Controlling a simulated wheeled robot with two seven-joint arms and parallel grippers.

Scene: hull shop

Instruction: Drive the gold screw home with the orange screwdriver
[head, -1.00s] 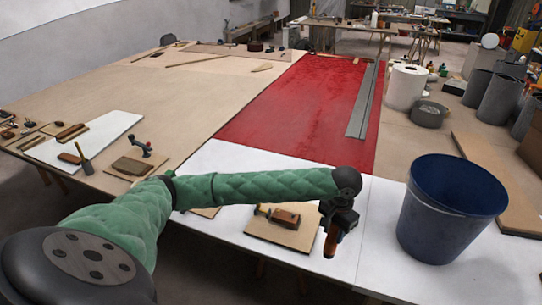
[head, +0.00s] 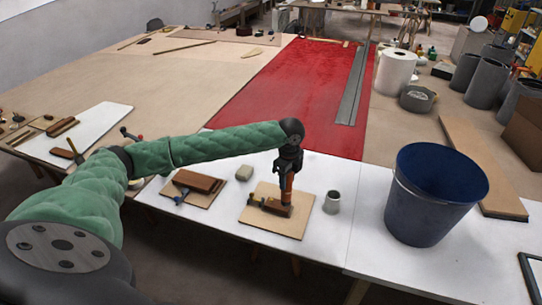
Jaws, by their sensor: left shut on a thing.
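My left gripper (head: 288,167) points down at the front of the white table and is shut on the orange screwdriver (head: 288,187). The screwdriver is about upright, with its orange handle below the jaws. Its lower end is over the right part of a brown wooden block (head: 270,206) on a light wooden board (head: 293,227). I cannot tell whether the tip touches anything. The gold screw is not visible; it is too small to make out or hidden behind the tool. My right gripper is not in view.
A grey cup (head: 332,203) stands just right of the board, and a large blue bucket (head: 412,218) further right. A grey block (head: 244,173) lies behind left. Left is another board with a brown block (head: 197,182) and a blue clamp. Red sheet (head: 305,95) covers the table behind.

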